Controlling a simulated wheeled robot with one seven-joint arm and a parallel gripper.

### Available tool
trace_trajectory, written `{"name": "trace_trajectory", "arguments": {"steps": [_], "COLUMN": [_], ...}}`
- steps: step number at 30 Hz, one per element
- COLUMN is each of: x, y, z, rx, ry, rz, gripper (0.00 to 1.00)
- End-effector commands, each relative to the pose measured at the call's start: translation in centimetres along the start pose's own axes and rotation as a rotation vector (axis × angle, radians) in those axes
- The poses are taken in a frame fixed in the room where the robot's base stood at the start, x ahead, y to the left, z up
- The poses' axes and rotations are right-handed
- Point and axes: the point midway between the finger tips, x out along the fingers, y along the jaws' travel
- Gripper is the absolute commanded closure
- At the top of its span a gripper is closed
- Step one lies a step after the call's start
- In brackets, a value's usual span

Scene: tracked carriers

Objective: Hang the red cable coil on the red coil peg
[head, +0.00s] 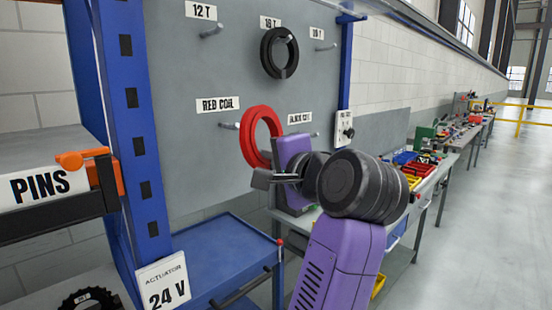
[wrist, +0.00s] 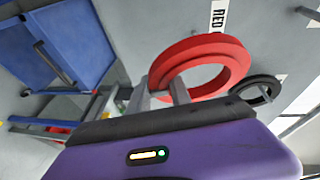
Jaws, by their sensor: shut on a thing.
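The red cable coil (head: 247,143) is a thick red ring in front of the grey board in the head view. My gripper (head: 272,174) is shut on its lower part. In the wrist view the fingers (wrist: 162,94) meet the near-left part of the red coil (wrist: 222,50). The red coil peg (head: 229,126) is a short pale peg below the "RED COIL" label (head: 217,104). It shows just left of the coil, and its tip is at or behind the coil's left edge. I cannot tell whether the peg enters the ring.
A black coil (head: 268,60) hangs on the peg under the middle upper label. Bare pegs stand at the "12 T" (head: 211,31) and upper right labels. A blue upright (head: 128,110) and blue cart (head: 222,262) are at left. A workbench with bins (head: 415,165) is at right.

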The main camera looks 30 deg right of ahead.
Motion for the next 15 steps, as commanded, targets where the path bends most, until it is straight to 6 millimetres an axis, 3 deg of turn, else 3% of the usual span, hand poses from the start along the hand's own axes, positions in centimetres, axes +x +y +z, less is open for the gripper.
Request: {"name": "trace_trajectory", "arguments": {"steps": [15], "x": [2.3], "y": [-0.3], "z": [0.7], "rx": [-0.001], "ry": [0.002], "rz": [0.001], "gripper": [1.00]}}
